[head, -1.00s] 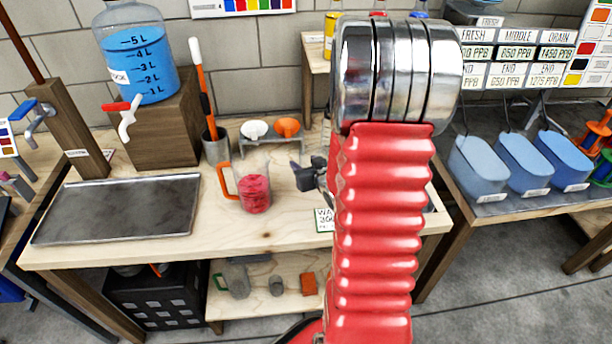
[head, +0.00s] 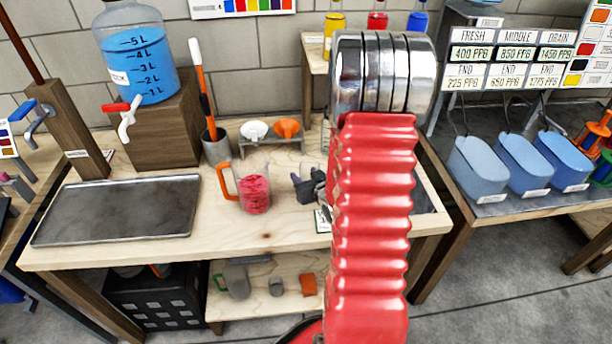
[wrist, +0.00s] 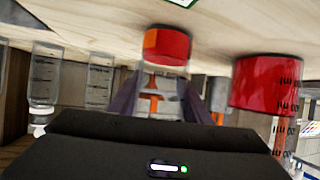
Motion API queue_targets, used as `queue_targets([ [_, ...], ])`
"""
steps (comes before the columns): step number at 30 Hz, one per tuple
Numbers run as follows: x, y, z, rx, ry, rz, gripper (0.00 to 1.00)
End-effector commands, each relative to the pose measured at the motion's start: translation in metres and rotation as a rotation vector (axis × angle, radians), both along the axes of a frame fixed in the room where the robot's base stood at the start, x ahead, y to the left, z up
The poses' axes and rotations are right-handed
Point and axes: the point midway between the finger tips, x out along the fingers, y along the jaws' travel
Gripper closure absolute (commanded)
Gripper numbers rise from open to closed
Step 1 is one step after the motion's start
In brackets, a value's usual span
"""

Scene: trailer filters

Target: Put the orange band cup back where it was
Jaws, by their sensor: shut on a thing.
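A small clear cup (wrist: 167,48) with red contents and an orange patch shows in the wrist view, which has the bench surface along its top. My gripper (wrist: 160,88) is shut on this cup, a dark jaw on each side. In the head view my gripper (head: 308,187) is over the bench, just right of the orange-handled jug, and my red arm covers part of it. The cup cannot be made out there. I cannot tell whether its base touches the bench.
The jug (head: 255,195) of red stuff stands close left of my gripper; it also shows in the wrist view (wrist: 266,84). A rack (head: 272,146) with white and orange funnels stands behind. A metal tray (head: 120,210) lies left. Clear cylinders (wrist: 100,80) show in the wrist view.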

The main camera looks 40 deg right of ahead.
Motion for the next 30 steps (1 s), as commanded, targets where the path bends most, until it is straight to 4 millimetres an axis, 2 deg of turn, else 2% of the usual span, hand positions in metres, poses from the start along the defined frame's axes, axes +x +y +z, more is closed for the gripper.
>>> queue_targets([
  [11,0.0002,-0.0002,-0.002,0.001,-0.001,0.0,0.87],
  [12,0.0001,-0.0003,-0.0022,0.001,-0.001,0.0,0.55],
  [20,0.0,-0.0003,-0.002,0.0,-0.001,-0.001,0.37],
  [30,-0.0001,-0.0006,0.0005,-0.001,-0.001,-0.001,0.37],
])
